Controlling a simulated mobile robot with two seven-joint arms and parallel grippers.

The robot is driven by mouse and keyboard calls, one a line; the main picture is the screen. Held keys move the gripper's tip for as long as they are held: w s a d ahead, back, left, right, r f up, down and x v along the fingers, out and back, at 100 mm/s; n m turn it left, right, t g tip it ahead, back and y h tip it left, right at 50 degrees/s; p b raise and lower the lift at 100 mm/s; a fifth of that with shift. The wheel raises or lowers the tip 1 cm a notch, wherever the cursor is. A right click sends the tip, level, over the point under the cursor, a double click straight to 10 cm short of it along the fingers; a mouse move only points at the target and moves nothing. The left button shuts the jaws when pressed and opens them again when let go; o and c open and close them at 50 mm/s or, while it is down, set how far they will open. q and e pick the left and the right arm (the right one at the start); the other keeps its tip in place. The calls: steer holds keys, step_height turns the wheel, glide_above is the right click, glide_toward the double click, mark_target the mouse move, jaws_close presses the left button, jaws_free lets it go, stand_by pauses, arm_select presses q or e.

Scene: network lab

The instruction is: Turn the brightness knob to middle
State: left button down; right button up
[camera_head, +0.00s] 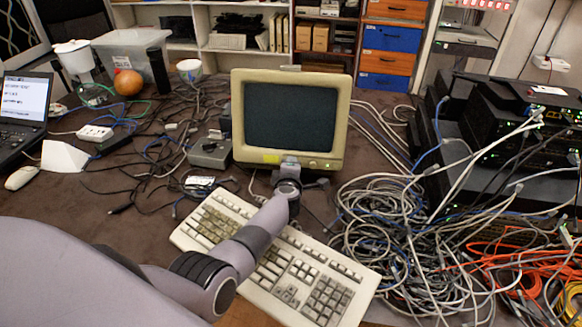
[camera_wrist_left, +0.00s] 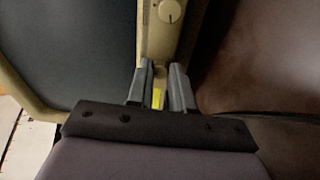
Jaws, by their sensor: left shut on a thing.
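The beige monitor (camera_head: 341,120) stands upright on the desk with a dark screen. My left gripper (camera_head: 290,163) reaches its lower bezel. In the left wrist view, the two grey fingers (camera_wrist_left: 162,75) are closed around a small beige piece on the bezel, which I take to be the brightness knob (camera_wrist_left: 161,72); it is mostly hidden, so its setting cannot be read. Another round knob (camera_wrist_left: 169,11) with a pointer line sits farther along the bezel, apart from the fingers. My right gripper is not in view.
A beige keyboard (camera_head: 318,287) lies under my left arm. A large cable heap (camera_head: 380,225) is to the right, beside black network devices (camera_head: 510,120). A grey box (camera_head: 209,153) stands left of the monitor. Loose cables cover much of the desk.

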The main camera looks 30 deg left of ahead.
arm_select(q)
steer(key=c, duration=1)
jaws_free()
